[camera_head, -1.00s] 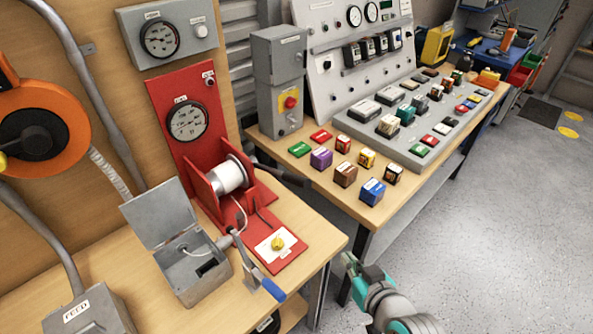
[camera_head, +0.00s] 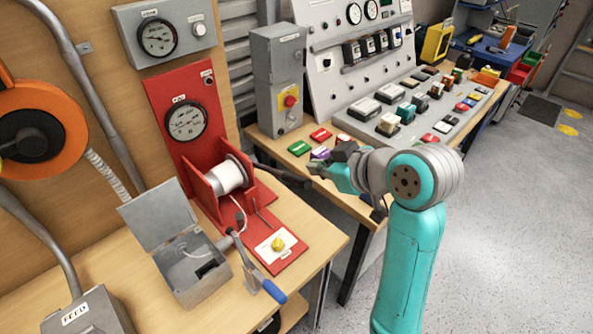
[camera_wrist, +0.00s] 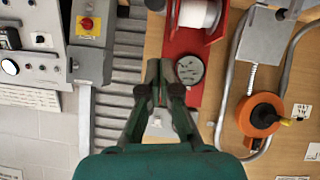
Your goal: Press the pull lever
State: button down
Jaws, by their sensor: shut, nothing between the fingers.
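A grey lever with a blue grip (camera_head: 272,297) sticks out at the bench's front edge, beside the open grey box. A black handle (camera_head: 285,176) reaches out to the right from the white spool on the red winch stand (camera_head: 200,150). I cannot tell which one is called the pull lever. My gripper (camera_head: 313,167) is shut and empty, and in the head view it appears close to the black handle's outer end. The wrist view shows my closed fingertips (camera_wrist: 157,66) in front of the wall, left of the round gauge (camera_wrist: 188,69). The blue grip is not clear there.
An open grey box (camera_head: 185,265) stands left of the lever, and a yellow knob (camera_head: 277,244) sits on the red base. A grey box with a red button (camera_head: 280,85) and several coloured blocks stand on the right table. Free floor lies to the right.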

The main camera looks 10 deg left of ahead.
jog(key=shift+a+r+n, duration=0.25)
jog(key=shift+r+n, duration=0.15)
jog(key=shift+r, duration=0.7)
jog(key=shift+a, duration=0.1)
send_over(297, 180)
jog(key=a, duration=0.2)
notch_tip(297, 180, down, 6)
jog(key=r, duration=0.1)
jog(key=f, duration=0.1)
jog(key=d+f, duration=0.1)
jog(key=f, duration=0.1)
jog(key=shift+w+d+f, duration=0.15)
jog(key=shift+d+f, duration=0.3)
jog(key=shift+f, duration=0.25)
jog(key=shift+f, duration=0.1)
